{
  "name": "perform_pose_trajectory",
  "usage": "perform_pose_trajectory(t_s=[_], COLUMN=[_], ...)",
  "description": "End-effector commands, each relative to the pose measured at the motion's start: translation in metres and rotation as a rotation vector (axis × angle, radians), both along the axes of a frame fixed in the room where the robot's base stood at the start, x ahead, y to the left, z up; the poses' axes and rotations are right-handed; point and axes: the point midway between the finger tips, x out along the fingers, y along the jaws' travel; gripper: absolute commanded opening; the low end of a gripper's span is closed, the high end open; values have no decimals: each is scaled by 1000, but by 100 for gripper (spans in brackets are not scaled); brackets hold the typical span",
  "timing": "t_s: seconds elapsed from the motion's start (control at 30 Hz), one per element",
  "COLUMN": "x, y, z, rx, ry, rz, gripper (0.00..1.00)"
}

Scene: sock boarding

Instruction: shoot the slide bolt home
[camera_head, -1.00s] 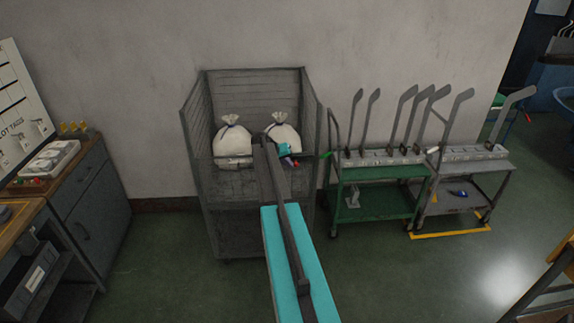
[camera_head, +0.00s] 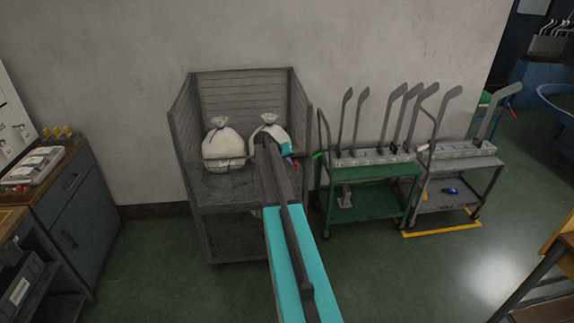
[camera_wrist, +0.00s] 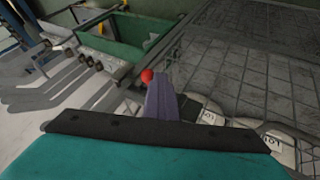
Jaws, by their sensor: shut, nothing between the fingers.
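A red ball knob (camera_wrist: 147,76) appears right at the fingertips, possibly the slide bolt's handle. I cannot tell whether they touch. The bolt's bar and socket are not clear. In the head view my gripper (camera_head: 288,152) is at the right front of the grey mesh cage (camera_head: 203,225), mostly hidden by my arm. A small red spot (camera_head: 296,162) shows beside it.
Two tied white bags (camera_head: 224,150) sit in the cage. A green cart (camera_head: 365,208) and a grey cart (camera_head: 452,194), both carrying upright sock boards, stand right of it. A grey cabinet (camera_head: 85,215) is at left. Open floor lies in front.

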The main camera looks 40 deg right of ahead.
Motion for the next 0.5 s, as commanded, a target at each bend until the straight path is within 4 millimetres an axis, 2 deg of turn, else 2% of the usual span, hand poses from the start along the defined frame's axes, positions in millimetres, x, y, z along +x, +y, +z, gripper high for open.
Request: perform_pose_trajectory(t_s=[0.07, 0.23, 0.5], x=[-4, 1, 15], y=[-3, 6, 37], z=[-1, -3, -7], rx=[-5, -4, -1], ry=[7, 5, 1], rz=[-6, -4, -1], gripper=[0, 0, 0])
